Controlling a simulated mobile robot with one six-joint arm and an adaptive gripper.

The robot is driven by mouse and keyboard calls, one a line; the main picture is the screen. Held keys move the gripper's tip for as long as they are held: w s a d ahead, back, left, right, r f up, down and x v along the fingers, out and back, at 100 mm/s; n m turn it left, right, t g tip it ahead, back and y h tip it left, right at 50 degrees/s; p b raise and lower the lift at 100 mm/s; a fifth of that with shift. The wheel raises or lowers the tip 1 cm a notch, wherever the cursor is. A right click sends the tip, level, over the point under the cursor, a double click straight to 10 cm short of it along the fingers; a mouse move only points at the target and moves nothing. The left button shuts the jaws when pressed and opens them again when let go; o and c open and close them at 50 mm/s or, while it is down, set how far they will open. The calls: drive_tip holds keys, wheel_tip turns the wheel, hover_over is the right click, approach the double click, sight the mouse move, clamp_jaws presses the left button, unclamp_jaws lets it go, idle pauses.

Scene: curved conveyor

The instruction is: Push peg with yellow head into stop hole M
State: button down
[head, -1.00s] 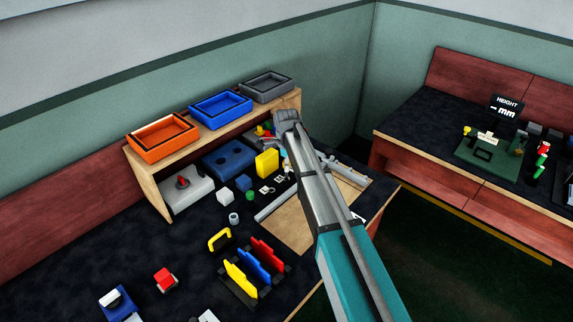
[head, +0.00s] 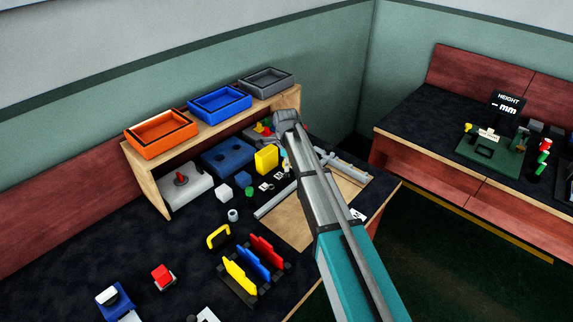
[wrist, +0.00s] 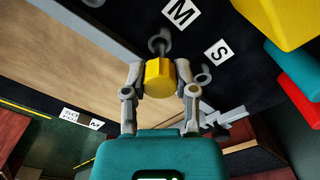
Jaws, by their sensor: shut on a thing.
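In the wrist view the peg with the yellow head (wrist: 159,78) is held between the two fingers of my gripper (wrist: 159,70). Its grey shank points away from me, toward the ring of stop hole M (wrist: 153,43), beside the label M (wrist: 181,12). The shank end meets the ring in the picture; how deep it sits is hard to tell. A second ring, by the label S (wrist: 218,52), is empty. In the head view my gripper (head: 287,118) reaches over the bench by the shelf, and my arm hides the peg and holes.
A yellow block (wrist: 280,20) and a red part (wrist: 298,98) stand at the right in the wrist view. A wooden board (head: 290,225) lies by my arm. A shelf with orange (head: 162,134), blue (head: 220,104) and grey (head: 266,81) trays rises behind the bench.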

drive_tip(key=shift+f+b, duration=0.65)
drive_tip(key=shift+f, duration=0.05)
drive_tip(key=shift+c, duration=1.6)
unclamp_jaws()
drive_tip(key=shift+r, duration=0.15)
wheel_tip(320, 180, up, 9)
drive_tip(key=p, duration=0.9)
drive_tip(key=s+d+r+n+p, duration=0.1)
drive_tip(key=s+d+n, duration=1.5)
drive_tip(key=s+d, duration=0.7)
drive_tip(key=s, duration=0.2)
drive_tip(key=shift+s+d+n, duration=0.25)
drive_tip(key=shift+s+n, duration=0.05)
drive_tip(key=shift+s, duration=0.1)
